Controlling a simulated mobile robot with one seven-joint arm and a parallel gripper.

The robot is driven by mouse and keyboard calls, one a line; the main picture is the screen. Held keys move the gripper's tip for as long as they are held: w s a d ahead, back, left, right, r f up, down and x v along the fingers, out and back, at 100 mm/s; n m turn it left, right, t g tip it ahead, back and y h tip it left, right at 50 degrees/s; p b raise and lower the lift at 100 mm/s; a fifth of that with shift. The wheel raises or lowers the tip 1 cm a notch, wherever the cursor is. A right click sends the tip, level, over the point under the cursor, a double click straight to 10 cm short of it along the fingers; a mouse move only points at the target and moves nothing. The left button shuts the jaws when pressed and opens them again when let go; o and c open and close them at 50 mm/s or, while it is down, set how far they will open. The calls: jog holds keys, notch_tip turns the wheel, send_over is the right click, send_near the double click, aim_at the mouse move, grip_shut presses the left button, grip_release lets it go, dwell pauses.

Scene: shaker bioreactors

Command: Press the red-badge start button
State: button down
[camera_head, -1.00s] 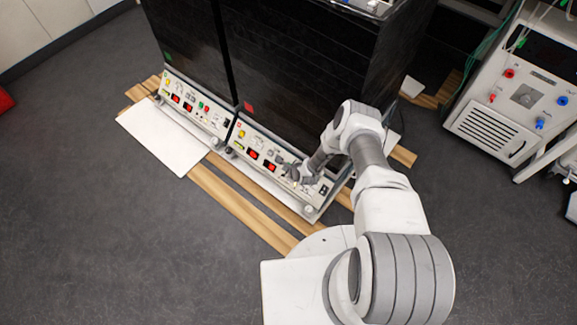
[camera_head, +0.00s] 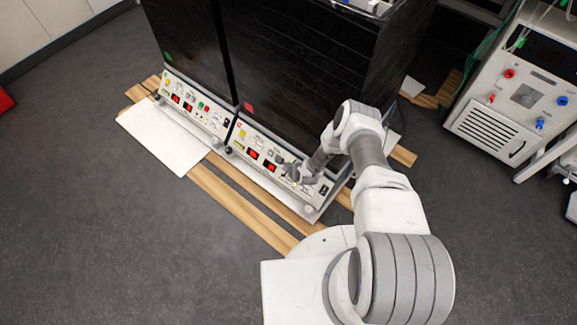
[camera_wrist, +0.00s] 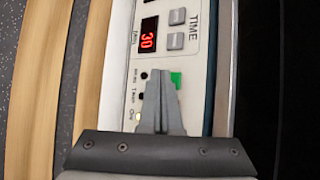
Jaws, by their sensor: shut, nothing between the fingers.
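The right-hand black shaker cabinet carries a red badge (camera_head: 249,107) and has a control panel (camera_head: 254,154) along its lower front. My gripper (camera_head: 290,172) is shut and empty at the right half of that panel. In the wrist view my shut fingers (camera_wrist: 158,80) point at the panel beside a green button (camera_wrist: 176,79), partly covering it. The fingertips look very close to the button; I cannot tell whether they touch it. A red display reading 30 (camera_wrist: 148,33) and grey TIME buttons (camera_wrist: 176,41) show beyond the fingertips.
The left shaker has a green badge (camera_head: 167,57) and its own similar panel (camera_head: 194,105). Wooden slats (camera_head: 236,205) and a white board (camera_head: 160,138) lie on the floor in front. A white instrument (camera_head: 500,110) stands at the right. Floor at left is clear.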

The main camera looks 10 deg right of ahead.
jog(key=shift+w+d+f, duration=0.2)
jog(key=shift+d+f, duration=0.05)
jog(key=shift+f, duration=0.05)
